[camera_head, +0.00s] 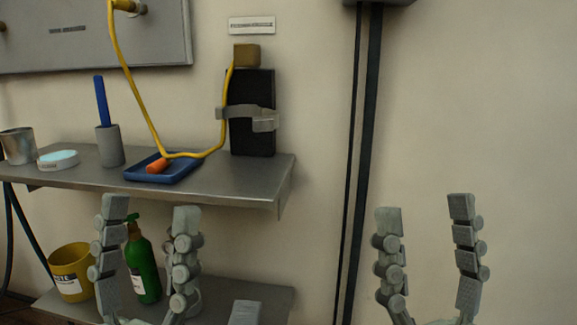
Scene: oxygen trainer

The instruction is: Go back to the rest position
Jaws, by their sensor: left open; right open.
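My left gripper (144,212) is open and empty, fingers pointing up, in front of the lower shelf and below the upper shelf's front edge. My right gripper (424,213) is open and empty, fingers up, in front of the bare wall at the right. A black box-shaped unit (262,92) stands upright on the upper shelf with a grey strap (232,113) around it and a brass-coloured block (246,55) on top. A yellow hose (133,75) runs from a fitting (131,7) on the wall panel down to the shelf and up to the block.
The upper shelf (225,180) holds a blue tray (134,173) with an orange piece (157,165), a grey cup (109,146) with a blue stick, a soap-like dish (58,160) and a metal cup (18,146). Below are a yellow bucket (71,269) and green bottle (143,268). Dark vertical cables (366,150) run mid-wall.

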